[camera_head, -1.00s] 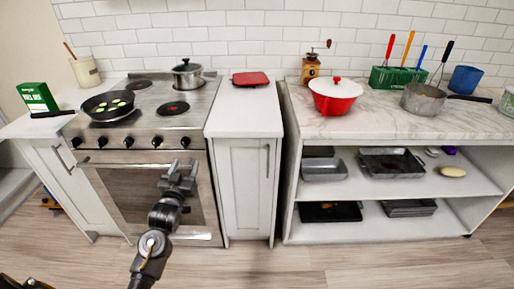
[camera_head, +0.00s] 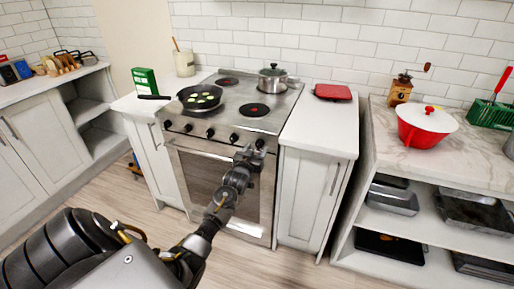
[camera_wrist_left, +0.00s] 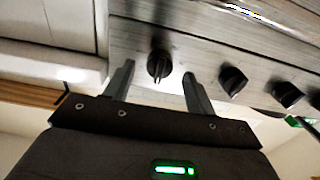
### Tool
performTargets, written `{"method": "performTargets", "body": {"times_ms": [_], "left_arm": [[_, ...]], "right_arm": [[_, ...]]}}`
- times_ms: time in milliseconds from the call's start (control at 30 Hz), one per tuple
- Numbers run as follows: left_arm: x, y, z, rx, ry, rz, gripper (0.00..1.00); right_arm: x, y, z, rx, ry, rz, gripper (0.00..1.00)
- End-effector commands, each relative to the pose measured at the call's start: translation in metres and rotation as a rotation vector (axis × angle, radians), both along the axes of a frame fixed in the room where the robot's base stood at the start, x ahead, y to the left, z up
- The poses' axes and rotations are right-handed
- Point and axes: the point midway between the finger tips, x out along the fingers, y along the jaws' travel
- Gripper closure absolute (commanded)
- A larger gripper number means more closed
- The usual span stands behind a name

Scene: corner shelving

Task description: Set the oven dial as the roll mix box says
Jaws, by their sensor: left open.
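The oven (camera_head: 215,180) has a row of black knobs on its front panel. My left gripper (camera_head: 250,153) is open just in front of the rightmost knob (camera_head: 259,143). In the left wrist view, that knob (camera_wrist_left: 159,65) shows between and beyond the two spread fingertips (camera_wrist_left: 158,75), with a gap on each side. Its pointer seems roughly in line with the fingers; its marks are not readable. The green roll mix box (camera_head: 144,81) stands upright on the counter left of the stove; its print is too small to read. My right gripper is not in view.
A pan with food (camera_head: 200,97) and a lidded pot (camera_head: 272,78) are on the stove. A red item (camera_head: 332,92) lies on the counter to the right. A red pot (camera_head: 425,127) and a grinder (camera_head: 400,90) stand further right. Floor before the oven is open.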

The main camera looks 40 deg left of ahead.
Motion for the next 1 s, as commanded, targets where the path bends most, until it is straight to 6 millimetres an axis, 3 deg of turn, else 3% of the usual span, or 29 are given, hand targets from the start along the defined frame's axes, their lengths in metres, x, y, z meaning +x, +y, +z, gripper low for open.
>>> {"method": "performTargets", "body": {"times_ms": [200,500,833,1000], "left_arm": [[0.016,0.006,0.000,0.000,0.000,0.000,0.44],[0.018,0.006,0.000,0.000,0.000,0.000,0.44],[0.018,0.006,0.000,0.000,0.000,0.000,0.88],[0.018,0.008,0.000,0.007,0.001,0.001,0.89]], "right_arm": [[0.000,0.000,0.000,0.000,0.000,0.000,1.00],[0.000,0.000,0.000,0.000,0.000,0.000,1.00],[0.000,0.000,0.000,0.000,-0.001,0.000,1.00],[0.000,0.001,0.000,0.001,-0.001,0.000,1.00]]}}
